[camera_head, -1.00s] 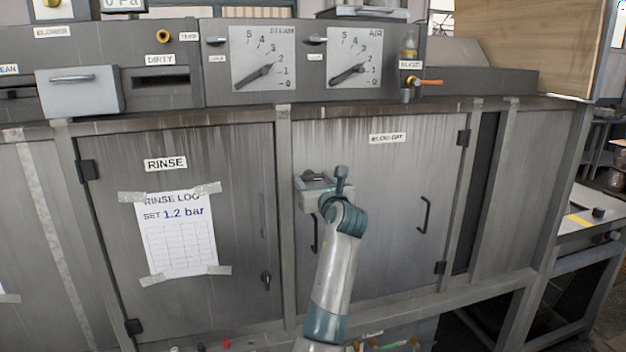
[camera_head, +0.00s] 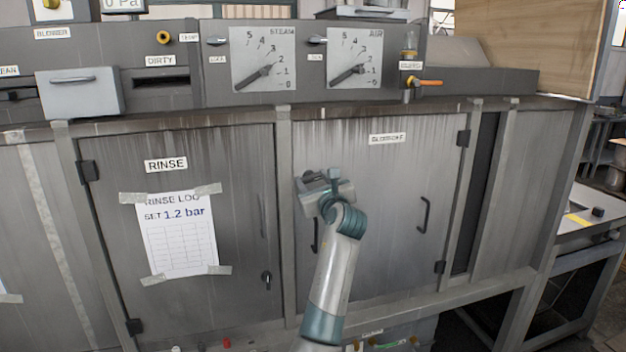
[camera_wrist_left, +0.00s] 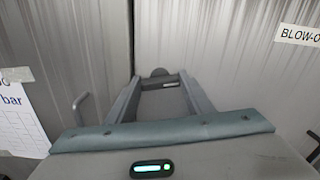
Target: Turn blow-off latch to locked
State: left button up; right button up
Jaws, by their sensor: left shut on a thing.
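The blow-off door (camera_head: 385,240) is the grey cabinet door at the middle right, with its label (camera_head: 387,138) near its top. It looks closed. My left gripper (camera_head: 308,180) is at the upper left edge of this door, its wrist turned. In the left wrist view its two grey fingers (camera_wrist_left: 158,80) reach the door by the dark vertical gap. A dark rounded latch (camera_wrist_left: 158,72) shows at their tips, and the gripper is shut on it. The fingers hide most of the latch, so its exact angle cannot be told. My right gripper is not in view.
The rinse door (camera_head: 240,220) with a taped log sheet (camera_head: 178,235) is to the left. A dark door handle (camera_head: 424,215) stands out on the right of the blow-off door. A panel with steam and air gauges (camera_head: 263,58) runs above.

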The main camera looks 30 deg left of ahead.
pick_arm(q)
jog(key=n, duration=0.3)
jog(key=shift+n, duration=0.3)
jog(key=n, duration=0.3)
jog(key=shift+f+n, duration=0.15)
jog(key=shift+n, duration=0.15)
jog(key=n+b, duration=0.1)
jog(key=n, duration=0.2)
jog(key=shift+s+n, duration=0.1)
jog(key=shift+n, duration=0.3)
jog(key=n+b, duration=0.2)
jog(key=n, duration=0.2)
jog(key=shift+a+n, duration=0.1)
jog(key=shift+n, duration=0.3)
jog(key=o, duration=0.8)
jog(key=shift+b, duration=0.3)
